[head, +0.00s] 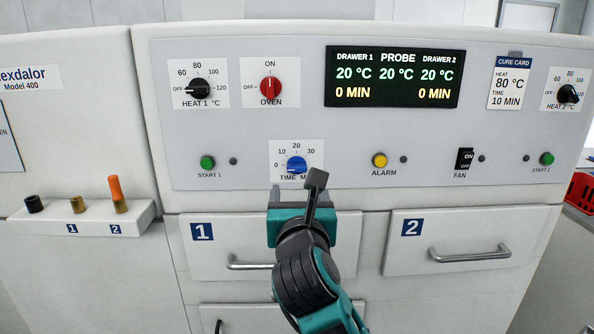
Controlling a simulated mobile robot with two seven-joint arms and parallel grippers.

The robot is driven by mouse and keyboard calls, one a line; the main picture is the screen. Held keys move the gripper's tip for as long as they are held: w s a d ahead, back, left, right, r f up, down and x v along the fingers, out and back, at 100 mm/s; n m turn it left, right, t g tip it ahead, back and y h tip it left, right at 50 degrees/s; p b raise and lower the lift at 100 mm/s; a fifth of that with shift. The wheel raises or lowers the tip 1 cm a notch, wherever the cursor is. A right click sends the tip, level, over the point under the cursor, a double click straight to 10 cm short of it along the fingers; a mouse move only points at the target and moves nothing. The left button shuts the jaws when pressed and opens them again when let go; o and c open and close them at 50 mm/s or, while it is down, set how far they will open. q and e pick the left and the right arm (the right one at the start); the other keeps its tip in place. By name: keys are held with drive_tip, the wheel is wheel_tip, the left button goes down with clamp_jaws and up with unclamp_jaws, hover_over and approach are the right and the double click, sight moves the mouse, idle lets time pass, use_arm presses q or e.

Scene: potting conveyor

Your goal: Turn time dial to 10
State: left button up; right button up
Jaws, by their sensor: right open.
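The time dial (296,166) is a blue knob on a white plate marked 0, 10, 20 and 30, low on the front panel. Its pointer is too small to read surely. The display (393,77) shows 0 MIN and 20 °C for both drawers. My right gripper (296,188) is open and empty, just below the dial in the picture. Its dark right finger reaches up close to the dial's lower right; whether it touches cannot be told. My left gripper is not in view.
The red oven knob (271,87), the heat 1 knob (199,89), the start 1 button (207,162) and the yellow alarm button (380,160) surround the dial. Drawer handles (470,255) stick out below. A small shelf (90,222) holds several plugs at left.

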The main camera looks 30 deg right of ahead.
sight(297, 169)
drive_tip(key=x, duration=1.1)
drive_tip(key=shift+w+d+r, duration=0.1)
drive_tip(key=shift+w+d, duration=0.1)
drive_tip(key=shift+d, duration=0.05)
drive_tip(key=c, duration=1.1)
